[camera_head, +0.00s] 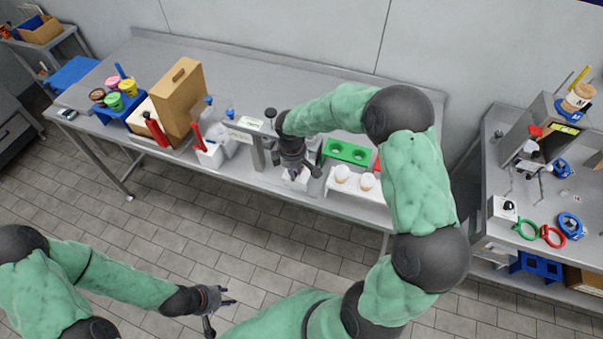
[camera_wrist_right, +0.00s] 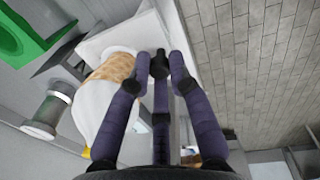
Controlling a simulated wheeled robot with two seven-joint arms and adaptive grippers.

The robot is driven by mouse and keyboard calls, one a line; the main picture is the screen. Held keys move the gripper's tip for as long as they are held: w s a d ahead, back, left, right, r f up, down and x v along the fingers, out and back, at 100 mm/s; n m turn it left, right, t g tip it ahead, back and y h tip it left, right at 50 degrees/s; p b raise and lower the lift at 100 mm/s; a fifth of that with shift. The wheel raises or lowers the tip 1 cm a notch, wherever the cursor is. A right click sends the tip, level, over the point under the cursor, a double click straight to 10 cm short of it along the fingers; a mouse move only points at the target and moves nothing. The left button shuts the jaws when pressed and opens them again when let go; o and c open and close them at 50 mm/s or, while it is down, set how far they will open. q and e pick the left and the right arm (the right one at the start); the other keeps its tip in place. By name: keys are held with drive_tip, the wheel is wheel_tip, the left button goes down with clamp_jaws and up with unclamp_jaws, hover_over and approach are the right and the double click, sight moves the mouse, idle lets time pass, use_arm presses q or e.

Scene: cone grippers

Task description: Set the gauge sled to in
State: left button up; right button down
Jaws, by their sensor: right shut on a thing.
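My right gripper (camera_head: 296,176) is at the front edge of the long bench, its fingers drawn together at a small white block (camera_head: 290,182), which I take to be the gauge sled. The gripper and arm hide most of it. In the right wrist view the fingertips (camera_wrist_right: 163,68) meet around a small dark part beside a white plate (camera_wrist_right: 125,36). A waffle cone with a white lower part (camera_wrist_right: 112,75) is left of the fingers. The sled's exact position on its travel cannot be read. My left gripper (camera_head: 219,309) is open and empty, over the floor away from the bench.
Right of the right gripper is a white rack (camera_head: 354,190) with cones, and a green tray (camera_head: 346,151) behind it. To the left are a grey post (camera_head: 258,155), a white holder with a red handle (camera_head: 208,154), and a brown board (camera_head: 179,98). The floor in front is clear.

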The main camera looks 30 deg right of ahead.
drive_tip(key=shift+w+a, duration=0.25)
drive_tip(key=shift+w, duration=0.05)
drive_tip(key=c, duration=1.1)
unclamp_jaws()
drive_tip(key=shift+r, duration=0.15)
drive_tip(key=r, duration=1.1)
drive_tip(key=shift+s+a+r, duration=0.25)
drive_tip(key=shift+s+r, duration=0.1)
